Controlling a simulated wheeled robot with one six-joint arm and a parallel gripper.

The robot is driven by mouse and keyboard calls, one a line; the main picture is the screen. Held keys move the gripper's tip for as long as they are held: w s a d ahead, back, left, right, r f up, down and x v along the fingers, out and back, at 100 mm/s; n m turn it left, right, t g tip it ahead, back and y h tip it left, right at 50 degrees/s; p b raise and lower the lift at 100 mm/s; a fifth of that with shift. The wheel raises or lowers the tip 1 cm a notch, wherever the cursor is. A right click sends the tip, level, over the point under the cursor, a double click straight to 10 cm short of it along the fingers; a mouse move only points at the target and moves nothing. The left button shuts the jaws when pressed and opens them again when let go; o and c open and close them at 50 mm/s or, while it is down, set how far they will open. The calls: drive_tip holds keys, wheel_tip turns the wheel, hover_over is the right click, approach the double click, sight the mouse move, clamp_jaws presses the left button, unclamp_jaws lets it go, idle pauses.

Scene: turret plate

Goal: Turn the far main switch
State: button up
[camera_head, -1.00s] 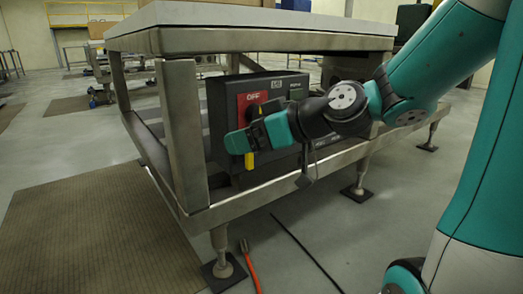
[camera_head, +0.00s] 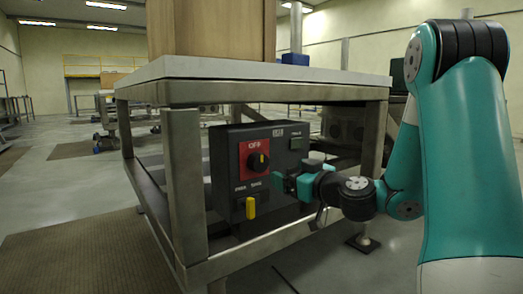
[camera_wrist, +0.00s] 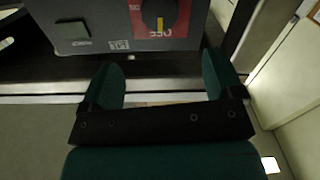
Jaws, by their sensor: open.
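A dark grey control box (camera_head: 223,165) sits on the lower shelf of a metal-framed table. Its front carries a red plate (camera_head: 245,150) marked OFF with a black rotary knob (camera_head: 259,162) bearing a yellow mark. The wrist view shows the same knob (camera_wrist: 157,12) at the top, upside down, its yellow mark along the picture's vertical. My gripper (camera_head: 288,185) is open and empty in front of the box, right of and below the knob, apart from it. In the wrist view the fingers (camera_wrist: 163,70) are spread wide with nothing between them.
A yellow handle (camera_head: 250,208) sticks out low on the box front. The table frame has a leg (camera_head: 184,185) left of the box and a lower rail (camera_head: 285,235) below it. A wooden crate (camera_head: 210,28) stands on the tabletop.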

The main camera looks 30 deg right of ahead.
sight(262, 163)
drive_tip(key=w+p, duration=0.1)
drive_tip(key=w, duration=0.3)
drive_tip(key=w+p, duration=0.1)
drive_tip(key=w, duration=0.3)
drive_tip(key=w+p, duration=0.2)
drive_tip(key=w, duration=0.2)
drive_tip(key=shift+w+a+f, duration=0.1)
drive_tip(key=shift+a, duration=0.2)
drive_tip(key=c, duration=0.9)
